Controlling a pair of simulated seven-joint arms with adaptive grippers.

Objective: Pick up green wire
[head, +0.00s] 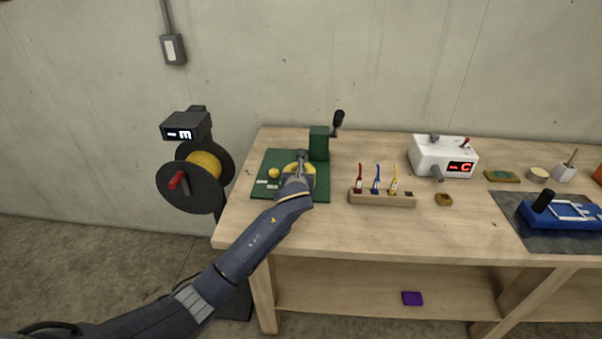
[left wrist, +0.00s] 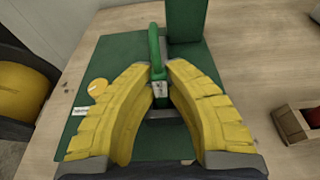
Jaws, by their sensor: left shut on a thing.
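The green wire (left wrist: 156,52) stands between the yellow fingertips of my left gripper (left wrist: 160,72) in the left wrist view. It shows a green upper part and a small pale label with dark marks. My left gripper (head: 299,168) is shut on it, over the green board (head: 262,188) at the table's left end. Behind it stands a green block (head: 319,144) with a black-knobbed lever (head: 338,120). In the head view the gripper largely hides the wire. I cannot tell whether the wire's lower end touches the board. My right gripper is not in view.
A wooden rack (head: 382,201) holding red, blue and yellow wires stands right of the board; its right-end slot looks empty. A spool stand (head: 190,185) is left of the table. A white device (head: 442,156) and blue fixture (head: 560,213) stand farther right. The front middle is clear.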

